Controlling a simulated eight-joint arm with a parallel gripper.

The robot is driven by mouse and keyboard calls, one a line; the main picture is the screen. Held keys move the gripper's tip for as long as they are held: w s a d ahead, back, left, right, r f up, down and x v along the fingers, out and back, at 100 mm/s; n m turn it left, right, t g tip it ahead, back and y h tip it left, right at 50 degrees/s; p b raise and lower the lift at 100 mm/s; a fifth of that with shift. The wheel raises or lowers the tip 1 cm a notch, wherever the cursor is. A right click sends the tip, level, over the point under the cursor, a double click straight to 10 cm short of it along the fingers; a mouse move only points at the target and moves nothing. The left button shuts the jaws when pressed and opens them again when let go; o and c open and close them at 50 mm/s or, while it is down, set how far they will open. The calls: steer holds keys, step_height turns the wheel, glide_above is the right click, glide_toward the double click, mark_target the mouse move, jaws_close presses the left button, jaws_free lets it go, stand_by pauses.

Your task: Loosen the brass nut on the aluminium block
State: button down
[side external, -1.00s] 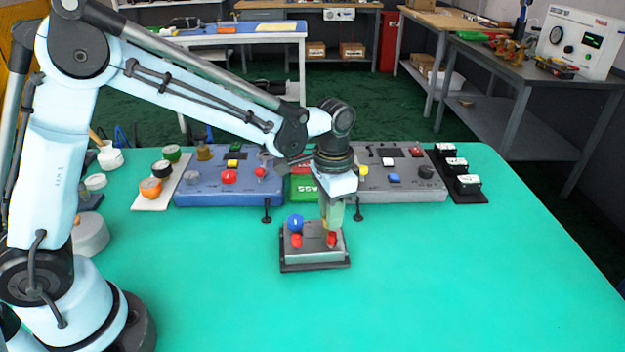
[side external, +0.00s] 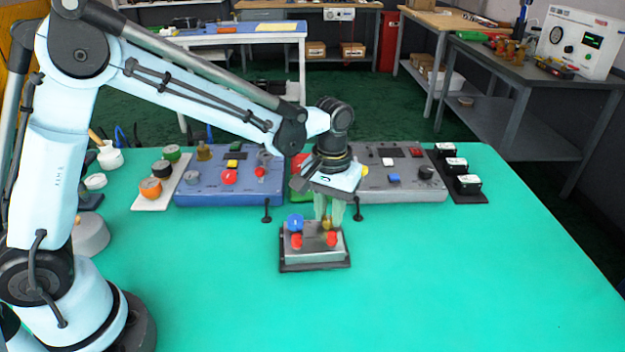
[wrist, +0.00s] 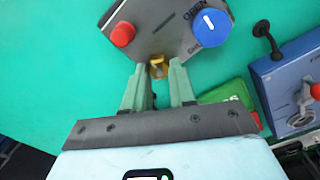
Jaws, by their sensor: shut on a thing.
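The aluminium block (side external: 315,256) stands on a dark base on the teal table, with a blue knob (side external: 295,222) at its back left and two red parts on its front. The brass nut (side external: 327,223) is at its back right. In the wrist view the brass nut (wrist: 157,68) shows between the green fingertips, beside the block's edge (wrist: 160,35). My gripper (side external: 328,219) points down over the block and is shut on the brass nut. The fingers hide part of the nut. In the wrist view my gripper (wrist: 158,73) stands turned relative to the block.
A blue panel (side external: 215,185) and a grey panel (side external: 400,185) with buttons stand behind the block. Two small black posts (side external: 266,210) stand between panels and block. A white tray (side external: 158,185) with round knobs is at the left. The table right of the block is clear.

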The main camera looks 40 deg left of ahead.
mark_target(329, 216)
steer(key=shift+n, duration=0.3)
steer(key=c, duration=0.9)
jaws_free()
step_height(329, 216, up, 12)
steer(key=shift+r, duration=0.1)
